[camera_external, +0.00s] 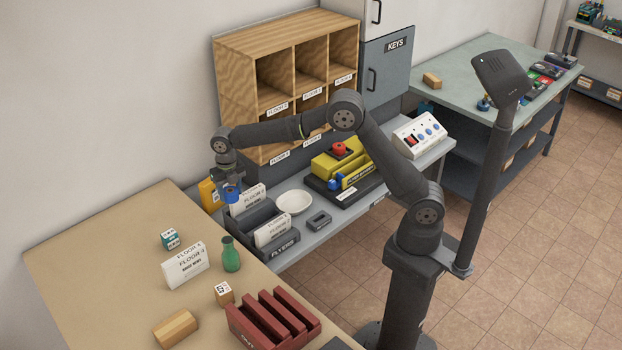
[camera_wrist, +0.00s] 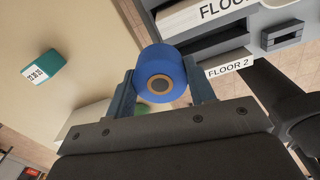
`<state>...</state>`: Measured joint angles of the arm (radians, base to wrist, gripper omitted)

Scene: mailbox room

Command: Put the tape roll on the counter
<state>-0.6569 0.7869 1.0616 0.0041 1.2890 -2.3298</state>
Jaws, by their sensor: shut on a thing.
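The blue tape roll (camera_wrist: 160,77) is between the two fingers of my gripper (camera_wrist: 162,92) in the wrist view, with its brown core facing the camera. In the external view my gripper (camera_external: 228,186) points down and holds the tape roll (camera_external: 231,193) above the left end of the grey counter, near the flyer tray (camera_external: 262,217). The grey counter (camera_external: 340,218) runs under the wooden pigeonholes. A tan table (camera_external: 110,245) stands in front and to the left. Which of these surfaces the task calls the counter is not marked.
The grey counter bears a white bowl (camera_external: 294,202) and a yellow machine (camera_external: 343,160).

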